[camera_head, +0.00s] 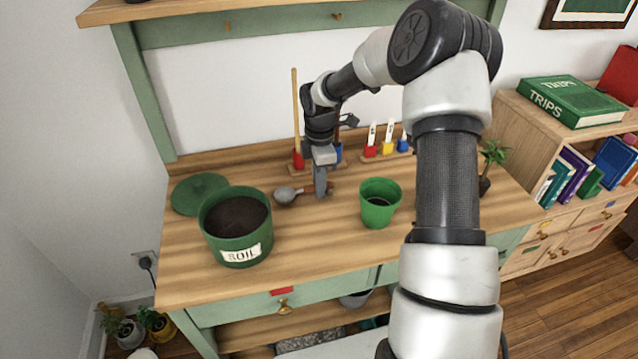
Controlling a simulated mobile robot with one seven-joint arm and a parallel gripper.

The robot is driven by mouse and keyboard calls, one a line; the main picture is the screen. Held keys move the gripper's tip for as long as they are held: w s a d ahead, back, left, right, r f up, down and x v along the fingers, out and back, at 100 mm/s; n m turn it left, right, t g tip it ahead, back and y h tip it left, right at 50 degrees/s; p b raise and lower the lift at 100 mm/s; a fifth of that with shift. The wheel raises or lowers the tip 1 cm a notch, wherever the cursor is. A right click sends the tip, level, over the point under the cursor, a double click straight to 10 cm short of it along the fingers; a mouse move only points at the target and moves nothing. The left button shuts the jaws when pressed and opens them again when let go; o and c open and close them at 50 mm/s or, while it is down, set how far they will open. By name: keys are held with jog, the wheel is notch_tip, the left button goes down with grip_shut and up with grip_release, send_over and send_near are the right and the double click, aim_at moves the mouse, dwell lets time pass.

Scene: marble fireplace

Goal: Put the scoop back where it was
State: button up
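The scoop (285,195) has a grey metal head and a brown handle, and lies at or just above the wooden bench top (300,248), between the soil pot and the green pot. My gripper (320,193) points down at its handle, with the fingertips overlapping the handle. One finger hides the other, so I cannot tell whether they are closed on it. The green soil pot (236,253), labelled SOIL, stands open at left and holds dark soil. A smaller green pot (379,212) stands right of my gripper with dark contents.
A round green lid (198,193) lies behind the soil pot. Behind my gripper, a wooden holder (310,171) carries upright tools. Markers in red, yellow and blue blocks (387,148) stand at the back. A small plant (487,170) is at right. The bench front is clear.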

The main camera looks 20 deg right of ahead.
jog(key=o, duration=0.5)
jog(key=shift+c, duration=0.2)
jog(key=shift+r, duration=0.1)
notch_tip(320, 180, up, 12)
jog(key=p, duration=0.3)
jog(key=shift+d+r, duration=0.1)
